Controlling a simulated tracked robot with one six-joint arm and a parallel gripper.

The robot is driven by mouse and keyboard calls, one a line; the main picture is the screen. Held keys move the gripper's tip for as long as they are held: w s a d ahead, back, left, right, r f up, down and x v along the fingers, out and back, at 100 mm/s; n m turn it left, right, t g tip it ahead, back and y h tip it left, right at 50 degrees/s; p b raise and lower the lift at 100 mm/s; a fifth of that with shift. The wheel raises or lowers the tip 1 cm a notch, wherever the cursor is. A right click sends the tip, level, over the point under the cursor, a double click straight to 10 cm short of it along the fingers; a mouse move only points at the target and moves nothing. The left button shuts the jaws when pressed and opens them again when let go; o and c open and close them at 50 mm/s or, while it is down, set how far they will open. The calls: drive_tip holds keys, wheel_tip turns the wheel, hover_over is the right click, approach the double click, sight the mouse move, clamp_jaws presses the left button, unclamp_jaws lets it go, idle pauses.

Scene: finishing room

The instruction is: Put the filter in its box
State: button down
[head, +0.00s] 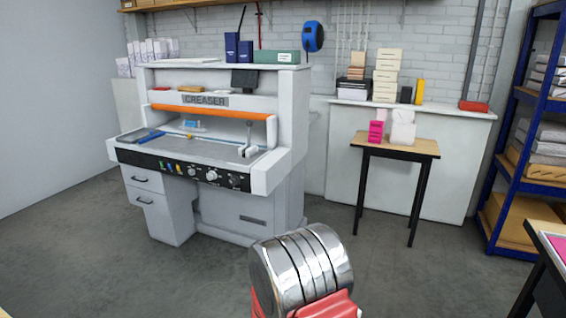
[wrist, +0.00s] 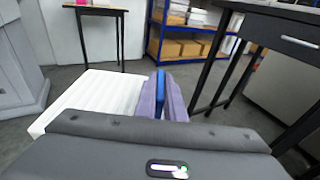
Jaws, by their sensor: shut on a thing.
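A white ribbed panel, which looks like the filter (wrist: 95,97), is in the wrist view, reaching left from my gripper's fingers. My gripper (wrist: 164,97) has two purple fingers shut close together, with a narrow blue strip between them that seems to be part of the filter; the join is hidden. The filter is held above the grey floor. In the head view neither the gripper's fingers nor the filter shows. I cannot tell which container is the filter's box.
A creaser machine (head: 205,128) stands at the left. A small wooden table (head: 420,147) with pink and white items stands by the back wall. A blue shelf rack (head: 510,150) is at the right, with a dark table (head: 545,275) in front. Open floor lies between.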

drive_tip(key=shift+s+a+f, duration=0.15)
drive_tip(key=shift+a+f, duration=0.2)
drive_tip(key=shift+a, duration=0.3)
